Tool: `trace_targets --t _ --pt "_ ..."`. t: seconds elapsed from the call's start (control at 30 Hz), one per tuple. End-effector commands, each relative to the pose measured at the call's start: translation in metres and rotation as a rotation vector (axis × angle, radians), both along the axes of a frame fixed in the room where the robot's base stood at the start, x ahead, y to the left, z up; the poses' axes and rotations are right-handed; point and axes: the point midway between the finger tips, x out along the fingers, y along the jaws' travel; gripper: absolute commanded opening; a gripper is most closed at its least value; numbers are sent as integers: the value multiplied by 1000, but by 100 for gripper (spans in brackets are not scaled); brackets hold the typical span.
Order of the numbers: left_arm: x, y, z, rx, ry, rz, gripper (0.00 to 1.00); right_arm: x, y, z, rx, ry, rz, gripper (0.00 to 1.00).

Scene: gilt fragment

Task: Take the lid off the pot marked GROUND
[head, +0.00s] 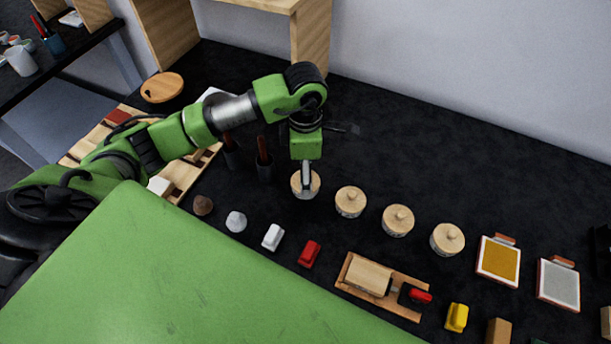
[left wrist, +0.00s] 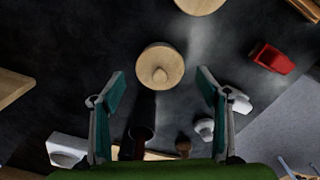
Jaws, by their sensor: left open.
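Several round pots with pale wooden knobbed lids stand in a row on the dark worktop. The leftmost pot (head: 313,191) is under my left gripper (head: 306,180), which partly covers its lid. The others are the second pot (head: 350,202), the third pot (head: 398,221) and the rightmost pot (head: 447,239). I cannot read any marking, so I cannot tell which is GROUND. In the left wrist view, a knobbed lid (left wrist: 160,66) shows between the spread, empty fingers of the left gripper (left wrist: 160,78). My right gripper is not in view.
Two dark upright holders (head: 265,170) stand left of the leftmost pot. In front lie a white block (head: 273,237), a red block (head: 309,253) and a wooden tray (head: 351,287). A yellow panel (head: 499,260) lies right of the pots. The worktop behind the pots is clear.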

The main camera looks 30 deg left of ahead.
Motion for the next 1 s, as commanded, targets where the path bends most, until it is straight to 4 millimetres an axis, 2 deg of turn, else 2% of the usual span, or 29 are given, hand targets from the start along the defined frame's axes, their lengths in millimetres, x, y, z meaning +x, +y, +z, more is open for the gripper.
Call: trace_targets --t 0.17,0.37,0.4,0.5,0.53,1.0 --pt "0 0 -17 0 1 0 69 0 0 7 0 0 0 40" --pt "0 0 -19 0 -1 -1 69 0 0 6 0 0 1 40" --pt "0 0 -19 0 -1 -1 66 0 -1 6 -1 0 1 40" --pt "0 0 -19 0 -1 -1 40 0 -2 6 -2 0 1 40" --pt "0 0 -18 0 -1 -1 34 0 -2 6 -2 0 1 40" --pt "1 0 -14 -1 -3 -1 34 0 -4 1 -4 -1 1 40"
